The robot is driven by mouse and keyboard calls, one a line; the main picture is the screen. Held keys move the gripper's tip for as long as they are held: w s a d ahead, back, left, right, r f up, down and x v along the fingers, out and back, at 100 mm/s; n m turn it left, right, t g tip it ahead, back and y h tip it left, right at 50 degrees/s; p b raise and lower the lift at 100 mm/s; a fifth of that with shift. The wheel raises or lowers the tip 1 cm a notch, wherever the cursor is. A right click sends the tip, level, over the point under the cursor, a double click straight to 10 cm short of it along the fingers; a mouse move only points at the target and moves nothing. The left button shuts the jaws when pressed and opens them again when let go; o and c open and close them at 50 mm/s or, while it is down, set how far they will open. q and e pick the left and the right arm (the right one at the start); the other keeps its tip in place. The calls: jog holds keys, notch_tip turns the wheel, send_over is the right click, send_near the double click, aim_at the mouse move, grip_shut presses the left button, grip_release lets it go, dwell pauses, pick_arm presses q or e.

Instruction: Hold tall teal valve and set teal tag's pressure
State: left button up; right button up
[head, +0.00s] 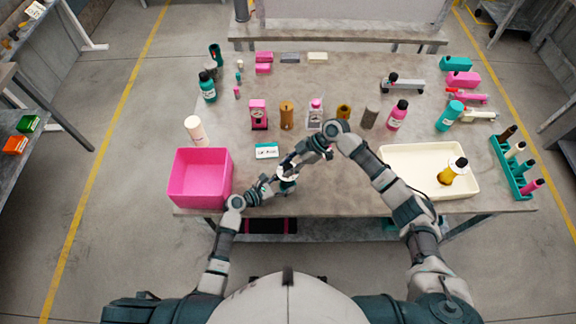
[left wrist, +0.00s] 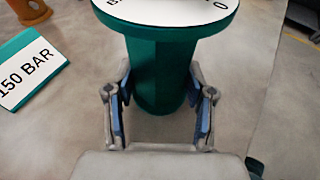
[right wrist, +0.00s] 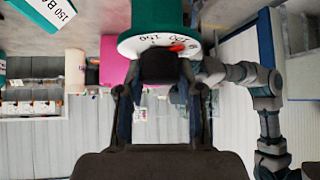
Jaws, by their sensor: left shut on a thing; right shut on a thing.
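The tall teal valve (left wrist: 160,75) stands upright on the table near its front edge, with a white dial (left wrist: 170,10) on top. My left gripper (left wrist: 163,98) is shut around its teal column, a finger on each side. My right gripper (right wrist: 160,95) is shut on the dark knob (right wrist: 158,68) above the dial. The right wrist view shows a red mark on the dial (right wrist: 155,42), right of the number 150; the exact setting is hard to tell. The teal tag (head: 267,151) lies beside the valve and reads 150 BAR in the left wrist view (left wrist: 30,72).
A pink bin (head: 200,178) stands left of the valve. Gauges and cylinders stand in a row behind, including a brown one (head: 286,115). A teal rack (head: 512,165) is at the right edge.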

aim_at(288, 166)
jog(key=n+g, duration=0.1)
jog(key=n, duration=0.1)
jog(key=n+g+h, duration=0.1)
jog(key=n+g, duration=0.1)
jog(key=shift+w+f+h, duration=0.1)
jog(key=shift+f+h, duration=0.05)
jog(key=shift+h, duration=0.15)
jog(key=shift+n+g+h, duration=0.65)
jog(key=shift+n+h, duration=0.05)
jog(key=shift+n, duration=0.55)
jog(key=shift+n+g+h, duration=0.65)
jog(key=shift+n+h, duration=0.05)
jog(key=shift+n, duration=0.55)
jog(key=o, duration=1.2)
notch_tip(288, 166, up, 10)
jog(key=shift+a+f, duration=0.1)
